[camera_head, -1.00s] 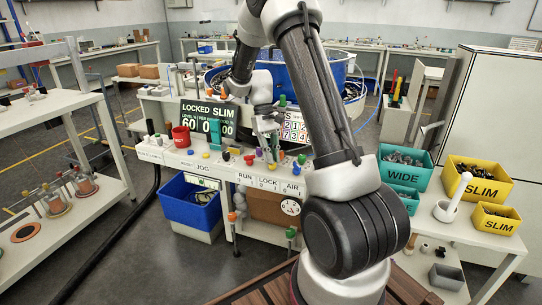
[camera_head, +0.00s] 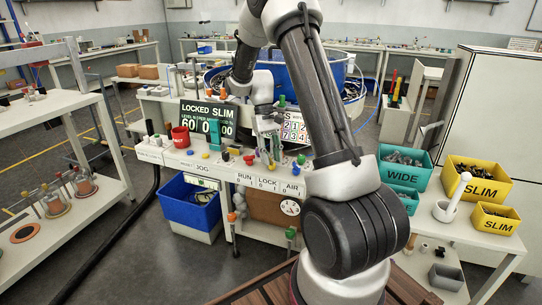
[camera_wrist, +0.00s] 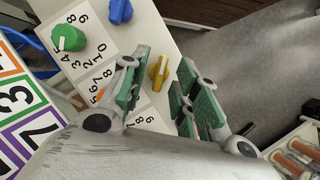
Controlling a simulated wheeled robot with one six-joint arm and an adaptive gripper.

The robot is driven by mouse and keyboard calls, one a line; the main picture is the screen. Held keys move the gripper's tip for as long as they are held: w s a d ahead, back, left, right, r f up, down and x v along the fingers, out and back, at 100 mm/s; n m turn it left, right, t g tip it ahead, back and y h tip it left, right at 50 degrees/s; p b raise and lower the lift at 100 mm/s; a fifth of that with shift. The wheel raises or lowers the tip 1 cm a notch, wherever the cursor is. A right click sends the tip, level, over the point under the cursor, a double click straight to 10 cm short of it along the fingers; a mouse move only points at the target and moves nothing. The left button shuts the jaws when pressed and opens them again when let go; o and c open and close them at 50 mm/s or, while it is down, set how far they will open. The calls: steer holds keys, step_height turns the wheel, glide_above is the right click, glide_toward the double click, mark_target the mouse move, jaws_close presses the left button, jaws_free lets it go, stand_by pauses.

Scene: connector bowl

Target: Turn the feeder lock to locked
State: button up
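The front panel of the feeder bench carries the labels RUN, LOCK (camera_head: 267,184) and AIR. A yellow knob (camera_wrist: 158,73) stands on the panel, and in the head view it seems to sit above the LOCK label. Its raised bar shows between my fingers in the wrist view. My gripper (camera_wrist: 160,84) is open, with a green-padded finger on each side of the knob and gaps visible. In the head view my gripper (camera_head: 268,138) points down over the panel; its fingertips are small there. The display (camera_head: 208,119) reads LOCKED SLIM.
A blue knob (camera_wrist: 120,11) and a green knob (camera_wrist: 69,38) stand near the yellow one. A numbered colour board (camera_head: 296,127) stands behind the gripper. Teal and yellow bins (camera_head: 475,177) are at right.

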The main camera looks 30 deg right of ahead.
steer(key=v, duration=1.2)
steer(key=shift+w, duration=0.1)
steer(key=s+a+r+t, duration=0.2)
steer(key=s+r+t, duration=0.1)
steer(key=s, duration=0.6)
steer(key=s+a+r+n+t, duration=0.1)
steer(key=s+a+r+t, duration=0.1)
steer(key=s, duration=0.8)
steer(key=s+a+r+t, duration=0.2)
steer(key=s+r+t, duration=0.1)
steer(key=s, duration=0.7)
steer(key=shift+s+a+r+n+t+h, duration=0.2)
steer(key=shift+a+r+n+t+h, duration=0.15)
steer(key=shift+r, duration=0.45)
